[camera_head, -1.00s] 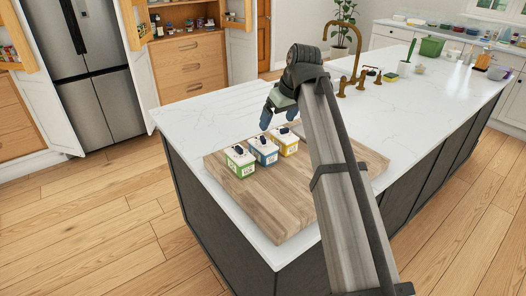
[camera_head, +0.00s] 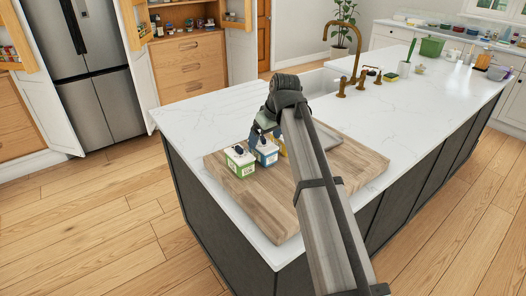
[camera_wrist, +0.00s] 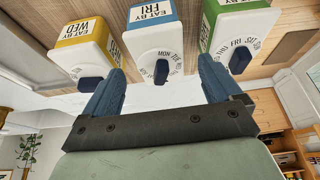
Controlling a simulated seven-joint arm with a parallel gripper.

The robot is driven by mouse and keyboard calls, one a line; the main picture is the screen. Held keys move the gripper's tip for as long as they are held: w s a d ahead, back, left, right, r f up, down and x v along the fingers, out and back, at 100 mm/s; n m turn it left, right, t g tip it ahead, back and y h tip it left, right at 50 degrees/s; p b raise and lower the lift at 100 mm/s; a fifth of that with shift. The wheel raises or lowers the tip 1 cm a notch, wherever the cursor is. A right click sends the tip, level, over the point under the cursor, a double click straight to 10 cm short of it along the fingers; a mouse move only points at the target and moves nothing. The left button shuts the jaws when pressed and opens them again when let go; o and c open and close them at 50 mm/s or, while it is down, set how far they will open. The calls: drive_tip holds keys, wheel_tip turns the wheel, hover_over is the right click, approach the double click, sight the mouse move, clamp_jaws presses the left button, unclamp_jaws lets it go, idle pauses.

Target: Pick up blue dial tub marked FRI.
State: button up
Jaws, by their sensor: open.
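The blue tub (camera_head: 266,156) stands on a wooden board between a green tub (camera_head: 240,161) and a yellow tub (camera_head: 284,150), which my arm mostly hides in the head view. In the wrist view the blue tub (camera_wrist: 152,28) is in the middle, reads EAT BY FRI and has a dark dial knob and day letters on its white lid. The yellow tub (camera_wrist: 84,42), marked WED, is at left and the green tub (camera_wrist: 240,30) at right. My gripper (camera_wrist: 160,80) is open and empty, its blue fingers pointing at the blue tub, one toward each side.
The tubs stand close together on the wooden board (camera_head: 300,213), leaving narrow gaps. The board lies on a white island counter (camera_head: 200,125). A brass tap (camera_head: 357,50) and sink are farther back. The board's front is clear.

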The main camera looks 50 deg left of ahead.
drive_tip(key=x, duration=0.5)
drive_tip(key=shift+d, duration=0.25)
drive_tip(key=c, duration=1.4)
